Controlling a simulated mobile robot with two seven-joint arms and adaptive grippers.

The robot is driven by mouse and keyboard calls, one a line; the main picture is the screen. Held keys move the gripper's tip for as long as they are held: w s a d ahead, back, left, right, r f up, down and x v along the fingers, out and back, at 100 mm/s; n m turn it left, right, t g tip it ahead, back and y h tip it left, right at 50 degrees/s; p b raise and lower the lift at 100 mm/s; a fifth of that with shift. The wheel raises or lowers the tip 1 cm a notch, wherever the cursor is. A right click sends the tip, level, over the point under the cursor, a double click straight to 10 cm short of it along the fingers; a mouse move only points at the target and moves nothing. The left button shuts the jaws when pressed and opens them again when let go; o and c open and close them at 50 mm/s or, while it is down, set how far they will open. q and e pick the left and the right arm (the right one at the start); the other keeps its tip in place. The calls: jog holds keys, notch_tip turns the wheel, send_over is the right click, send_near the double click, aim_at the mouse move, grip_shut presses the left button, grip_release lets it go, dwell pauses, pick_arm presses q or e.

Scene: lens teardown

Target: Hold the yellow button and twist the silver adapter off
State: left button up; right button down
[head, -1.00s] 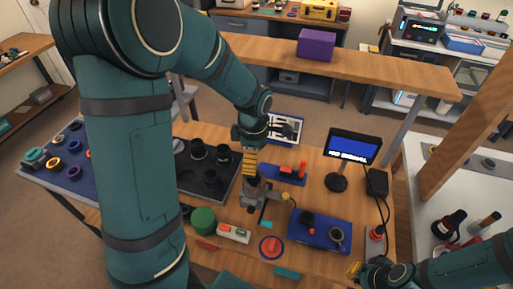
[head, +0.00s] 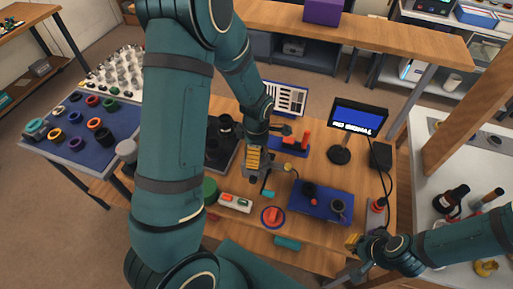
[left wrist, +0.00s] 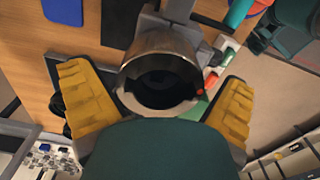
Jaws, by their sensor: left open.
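The silver adapter (left wrist: 160,46) is a round metal barrel with a dark open end in the left wrist view, held on a grey stand on the wooden bench. My left gripper (head: 253,160) is open, with one yellow-padded finger on each side of the adapter and visible gaps to it. In the head view the gripper hides most of the adapter. The yellow button (head: 287,167) appears as a small yellow knob just right of the stand. My right gripper (head: 354,241) is at the bench's front right, away from the button; its finger opening is too small to judge.
A red dial (head: 273,216), a switch box (head: 235,203) and a blue tray (head: 320,205) lie in front of the stand. A small monitor (head: 357,118) stands behind at right. A blue mat (head: 75,120) with several rings is at left.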

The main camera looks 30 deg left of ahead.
pick_arm(q)
jog(key=c, duration=1.1)
jog(key=shift+n, duration=1.3)
jog(key=shift+c, duration=0.2)
jog(key=shift+a+n+p, duration=0.1)
jog(key=shift+n+p, duration=0.5)
jog(key=shift+n, duration=0.7)
jog(key=shift+n, duration=0.3)
jog(key=shift+r+p, duration=1.15)
jog(key=shift+p, duration=0.1)
jog(key=shift+r+p, duration=0.95)
jog(key=shift+r, duration=1.4)
